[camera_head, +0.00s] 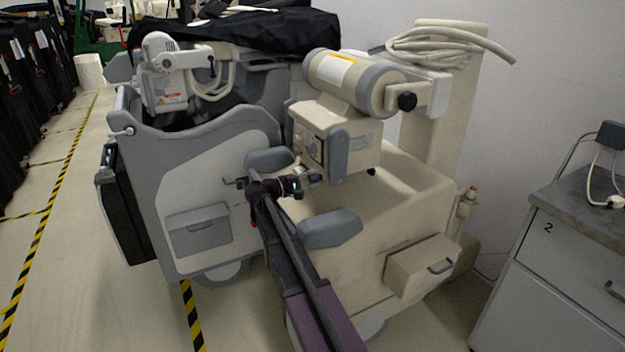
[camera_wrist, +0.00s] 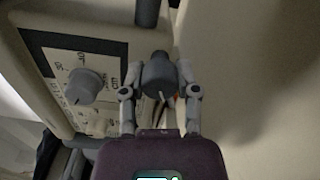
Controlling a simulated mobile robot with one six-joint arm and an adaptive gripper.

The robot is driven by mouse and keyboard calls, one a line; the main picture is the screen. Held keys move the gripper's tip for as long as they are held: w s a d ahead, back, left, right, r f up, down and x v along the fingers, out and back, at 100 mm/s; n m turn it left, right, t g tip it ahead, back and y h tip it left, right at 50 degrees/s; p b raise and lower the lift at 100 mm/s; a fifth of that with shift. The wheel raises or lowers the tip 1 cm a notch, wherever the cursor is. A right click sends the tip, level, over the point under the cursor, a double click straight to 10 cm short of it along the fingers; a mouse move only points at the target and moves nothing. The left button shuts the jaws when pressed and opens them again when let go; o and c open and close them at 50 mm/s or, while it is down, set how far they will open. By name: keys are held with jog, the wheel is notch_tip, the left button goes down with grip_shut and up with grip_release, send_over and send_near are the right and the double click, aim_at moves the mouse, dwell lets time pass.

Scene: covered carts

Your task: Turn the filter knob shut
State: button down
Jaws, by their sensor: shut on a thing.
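In the wrist view, a dark grey round knob (camera_wrist: 158,76) with a pale pointer mark sits between the two fingers of my gripper (camera_wrist: 159,85). The fingers are shut on its sides. No label for this knob can be read, so I cannot confirm that it is the filter knob. A second, lighter grey knob (camera_wrist: 86,87) is to the left on a marked panel (camera_wrist: 62,62), clear of my fingers. In the head view, my gripper (camera_head: 308,181) is at the front of the beige machine's box (camera_head: 352,142), and the held knob is too small to make out.
A grey padded part (camera_head: 331,229) lies just right of my arm. A beige drawer (camera_head: 421,268) juts out lower right. A grey-white cart (camera_head: 215,180) stands close on the left. A numbered cabinet (camera_head: 560,270) is at the far right. Open floor lies on the left.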

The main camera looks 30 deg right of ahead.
jog(key=shift+c, duration=1.7)
grip_release()
jog(key=shift+s+a, duration=0.2)
jog(key=shift+a, duration=5.75)
